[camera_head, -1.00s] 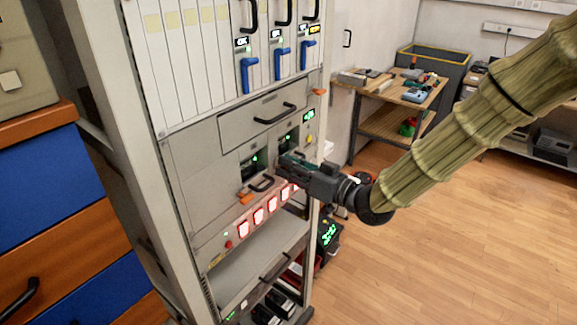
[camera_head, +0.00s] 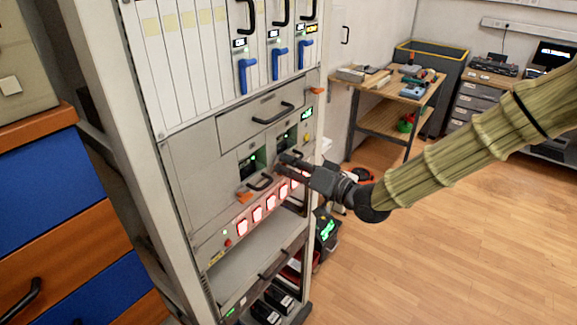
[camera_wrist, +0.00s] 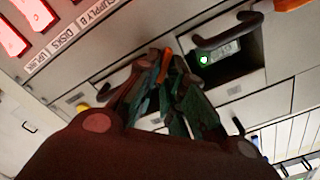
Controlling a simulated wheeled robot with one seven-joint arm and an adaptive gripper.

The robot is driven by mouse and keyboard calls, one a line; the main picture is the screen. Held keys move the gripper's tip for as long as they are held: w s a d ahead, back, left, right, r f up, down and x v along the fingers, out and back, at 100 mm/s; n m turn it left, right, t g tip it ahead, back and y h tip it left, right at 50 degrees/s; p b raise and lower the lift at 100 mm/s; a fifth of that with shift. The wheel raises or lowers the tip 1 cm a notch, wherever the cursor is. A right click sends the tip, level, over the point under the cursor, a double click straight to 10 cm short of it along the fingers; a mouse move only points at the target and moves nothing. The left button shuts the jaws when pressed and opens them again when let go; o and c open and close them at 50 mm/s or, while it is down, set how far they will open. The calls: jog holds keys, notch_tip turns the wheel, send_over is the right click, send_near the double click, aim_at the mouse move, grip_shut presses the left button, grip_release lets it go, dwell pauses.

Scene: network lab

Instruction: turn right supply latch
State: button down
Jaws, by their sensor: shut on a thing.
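The rack's supply row has two supply units side by side. The right supply latch (camera_wrist: 165,66) is a small orange piece between my fingertips in the wrist view. In the head view it is hidden behind my gripper (camera_head: 284,164). My gripper (camera_wrist: 168,62) is shut on this latch, close to the panel, with its teal finger pads on either side. The left supply's orange latch (camera_head: 244,198) sits below its black handle (camera_head: 260,183). That latch also shows at the top edge of the wrist view (camera_wrist: 289,4).
Lit red switches (camera_head: 257,213) run just below the supplies. A grey drawer with a black handle (camera_head: 273,114) and blue-levered modules (camera_head: 278,64) are above. A workbench (camera_head: 392,92) stands behind to the right. The wooden floor (camera_head: 440,235) at right is clear.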

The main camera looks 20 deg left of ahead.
jog(key=c, duration=1.6)
grip_release()
jog(key=v, duration=0.8)
jog(key=shift+c, duration=0.4)
